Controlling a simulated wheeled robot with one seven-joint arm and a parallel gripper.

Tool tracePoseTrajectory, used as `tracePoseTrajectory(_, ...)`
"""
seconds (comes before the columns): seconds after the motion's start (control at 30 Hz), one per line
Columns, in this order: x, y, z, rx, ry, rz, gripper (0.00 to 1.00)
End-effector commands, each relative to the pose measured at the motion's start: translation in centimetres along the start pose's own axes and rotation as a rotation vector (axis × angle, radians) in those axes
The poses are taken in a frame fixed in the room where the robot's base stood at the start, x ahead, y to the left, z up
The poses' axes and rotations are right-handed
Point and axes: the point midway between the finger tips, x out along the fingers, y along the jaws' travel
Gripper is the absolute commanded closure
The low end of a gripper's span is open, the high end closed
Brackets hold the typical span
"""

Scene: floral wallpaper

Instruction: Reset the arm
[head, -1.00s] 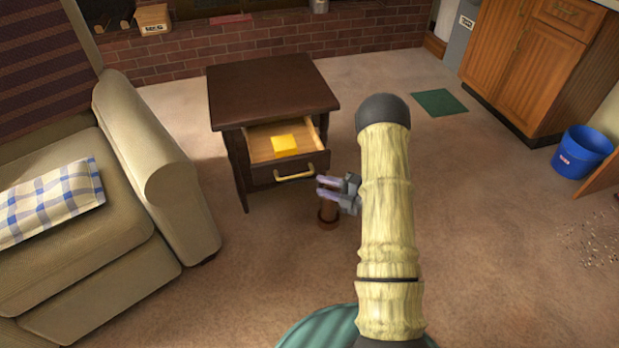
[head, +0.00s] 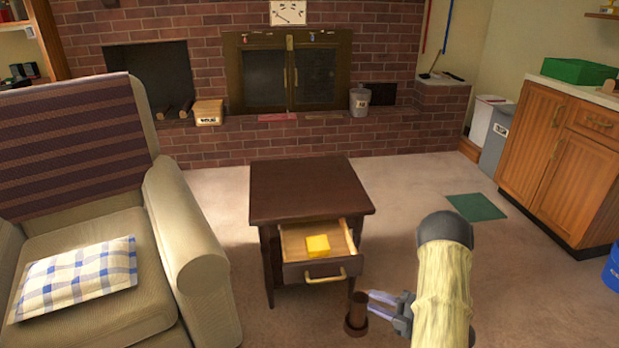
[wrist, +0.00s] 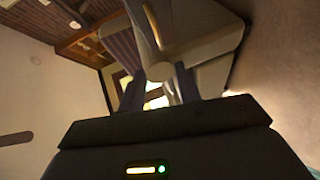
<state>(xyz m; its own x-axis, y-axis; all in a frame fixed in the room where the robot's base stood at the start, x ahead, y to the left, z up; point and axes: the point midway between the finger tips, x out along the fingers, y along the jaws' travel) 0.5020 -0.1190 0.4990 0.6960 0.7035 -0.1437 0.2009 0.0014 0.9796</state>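My gripper (head: 370,302) is at the lower right of the middle in the head view, at the end of my wood-grained arm. The gripper is in front of and to the right of a dark brown side table (head: 310,190). The table's drawer (head: 292,240) is pulled open and holds a yellow block (head: 317,245).
A small brown cylindrical thing (head: 357,312) is just left of the fingertips; I cannot tell whether they touch. A beige armchair (head: 190,235) with a checked cushion (head: 80,278) is on the left. Wooden cabinets (head: 560,160) stand right. Carpet is clear behind the arm, around a green mat (head: 476,207).

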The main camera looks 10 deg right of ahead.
Motion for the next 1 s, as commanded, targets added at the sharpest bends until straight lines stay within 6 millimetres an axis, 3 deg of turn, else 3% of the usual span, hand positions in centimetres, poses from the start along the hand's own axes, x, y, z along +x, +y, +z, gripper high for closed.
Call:
tracePoseTrajectory(0.27, 2.5, 3.2, 1.9, 0.085, -0.164, -0.123, 0.67)
tracePoseTrajectory(0.57, 3.9, 8.7, 3.1, 0.388, -0.539, -0.255, 0.67)
tracePoseTrajectory(0.77, 3.0, 11.7, 1.1, 0.664, -0.783, -0.276, 0.67)
tracePoseTrajectory(1.0, 0.6, 13.9, -4.7, 1.050, -1.050, -0.273, 0.67)
